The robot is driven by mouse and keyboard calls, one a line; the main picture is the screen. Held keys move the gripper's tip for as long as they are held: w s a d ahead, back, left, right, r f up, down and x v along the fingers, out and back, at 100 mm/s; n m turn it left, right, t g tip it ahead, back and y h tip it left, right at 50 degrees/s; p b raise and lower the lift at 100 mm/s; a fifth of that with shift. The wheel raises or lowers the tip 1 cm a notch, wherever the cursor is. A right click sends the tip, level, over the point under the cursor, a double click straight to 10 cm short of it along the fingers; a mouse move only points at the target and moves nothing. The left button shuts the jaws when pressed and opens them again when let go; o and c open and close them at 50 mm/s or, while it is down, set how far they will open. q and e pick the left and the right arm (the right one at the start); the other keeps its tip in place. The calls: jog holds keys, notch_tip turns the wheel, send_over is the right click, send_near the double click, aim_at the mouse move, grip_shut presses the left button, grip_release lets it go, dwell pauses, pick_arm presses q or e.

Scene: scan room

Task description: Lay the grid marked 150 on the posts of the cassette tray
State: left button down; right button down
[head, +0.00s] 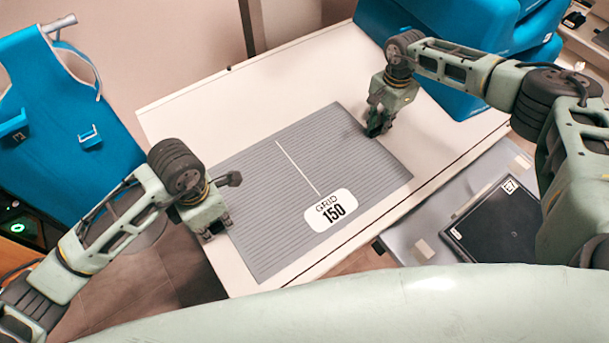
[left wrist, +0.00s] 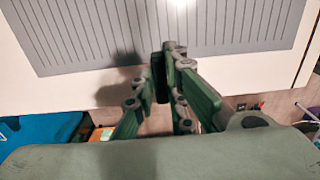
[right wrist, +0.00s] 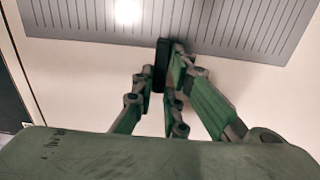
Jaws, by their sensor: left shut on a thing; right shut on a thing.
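The grey ribbed grid marked 150 (head: 262,200) is over the white table, with a white centre line and its label near the front edge. I cannot tell whether it rests on the table or is just above it. My left gripper (head: 217,233) is shut on the grid's left edge. My right gripper (head: 375,129) is shut on its opposite, right edge. Both wrist views show closed fingers at the grid's edge, the left (left wrist: 166,62) and the right (right wrist: 166,58). The grey cassette tray (head: 419,218) is at the right, holding a black cassette (head: 498,222), with small beige posts (head: 425,250) beside it.
The white table (head: 180,115) is bare around the grid. Blue padded pieces (head: 445,85) stand behind the right arm. A blue apron-like thing (head: 60,110) hangs at the left.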

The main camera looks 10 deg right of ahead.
pick_arm(q)
jog(key=shift+w+r, duration=0.1)
jog(key=shift+r, duration=0.05)
pick_arm(e)
jog(key=shift+w+r, duration=0.1)
jog(key=shift+r, duration=0.05)
